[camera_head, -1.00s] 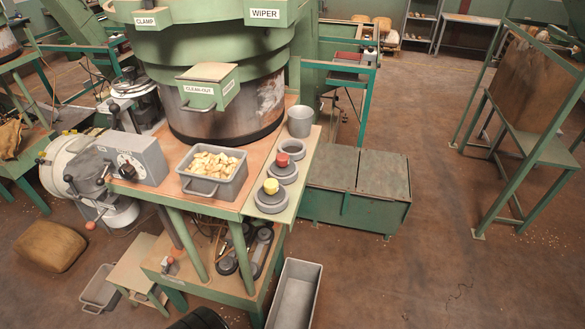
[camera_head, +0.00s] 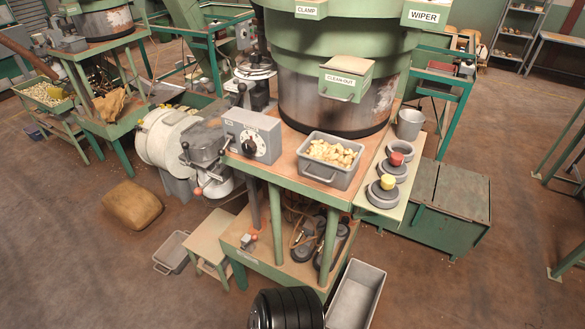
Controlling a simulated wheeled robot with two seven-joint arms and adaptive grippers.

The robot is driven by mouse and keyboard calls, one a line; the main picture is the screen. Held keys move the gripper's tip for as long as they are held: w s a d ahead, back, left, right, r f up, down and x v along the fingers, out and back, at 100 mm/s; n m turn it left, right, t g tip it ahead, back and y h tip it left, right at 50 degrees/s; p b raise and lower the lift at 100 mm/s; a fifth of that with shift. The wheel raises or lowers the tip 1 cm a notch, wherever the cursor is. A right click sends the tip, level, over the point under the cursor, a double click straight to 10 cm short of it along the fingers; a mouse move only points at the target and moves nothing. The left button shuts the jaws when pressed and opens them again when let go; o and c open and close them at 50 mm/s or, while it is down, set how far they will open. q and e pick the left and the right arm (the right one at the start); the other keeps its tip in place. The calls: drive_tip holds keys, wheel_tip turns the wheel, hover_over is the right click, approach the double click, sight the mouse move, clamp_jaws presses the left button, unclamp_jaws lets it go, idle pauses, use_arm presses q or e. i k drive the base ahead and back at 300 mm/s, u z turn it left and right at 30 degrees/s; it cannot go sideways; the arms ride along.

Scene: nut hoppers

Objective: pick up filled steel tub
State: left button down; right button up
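The steel tub (camera_head: 325,175) is grey and rectangular, with a handle on its front. It is filled with pale nut pieces (camera_head: 332,153) and sits upright on the wooden top of the green bench, below the clean-out box (camera_head: 346,79) of the big green hopper. Neither of my grippers shows in the head view, and nothing is touching the tub.
Left of the tub is a grey dial box (camera_head: 251,136). Right are weights with red (camera_head: 396,159) and yellow (camera_head: 387,182) knobs and a steel cup (camera_head: 409,124). On the floor are an empty grey bin (camera_head: 357,292), a small tub (camera_head: 172,252), a stool (camera_head: 212,238) and a sack (camera_head: 131,205).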

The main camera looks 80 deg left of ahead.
sight(327, 165)
drive_tip(key=z, duration=0.05)
drive_tip(key=k, duration=0.8)
drive_tip(key=u, duration=2.3)
